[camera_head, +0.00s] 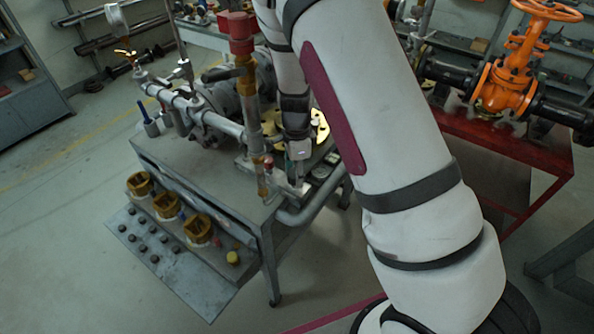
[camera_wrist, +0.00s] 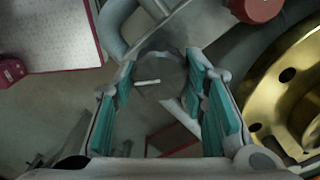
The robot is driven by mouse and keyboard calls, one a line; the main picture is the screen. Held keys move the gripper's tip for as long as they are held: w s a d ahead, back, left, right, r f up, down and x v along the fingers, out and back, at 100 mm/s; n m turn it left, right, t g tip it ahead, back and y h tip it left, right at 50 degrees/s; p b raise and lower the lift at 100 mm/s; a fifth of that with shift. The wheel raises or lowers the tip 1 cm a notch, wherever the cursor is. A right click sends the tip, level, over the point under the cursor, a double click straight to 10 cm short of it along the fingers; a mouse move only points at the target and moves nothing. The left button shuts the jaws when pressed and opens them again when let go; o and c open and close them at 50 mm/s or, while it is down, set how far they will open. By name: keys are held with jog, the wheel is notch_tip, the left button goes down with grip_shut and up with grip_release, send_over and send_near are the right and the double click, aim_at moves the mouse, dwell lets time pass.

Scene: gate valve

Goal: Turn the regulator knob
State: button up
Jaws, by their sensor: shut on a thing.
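In the wrist view, my gripper (camera_wrist: 160,72) has its two teal-padded fingers on either side of a dull grey round part (camera_wrist: 166,58), which looks like the regulator knob. The fingertips meet its left and right sides. In the head view, my gripper (camera_head: 299,172) points down at the right end of the grey workbench (camera_head: 240,213), beside the pipework. The knob itself cannot be made out there.
A brass flange (camera_wrist: 282,95) lies close to the right finger. A red-capped vertical pipe (camera_head: 240,40) stands left of my arm. An orange gate valve (camera_head: 508,75) stands on a red table at right.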

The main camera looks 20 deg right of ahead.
jog(key=shift+m, duration=0.4)
jog(key=o, duration=1.2)
jog(key=shift+c, duration=0.2)
notch_tip(320, 180, up, 12)
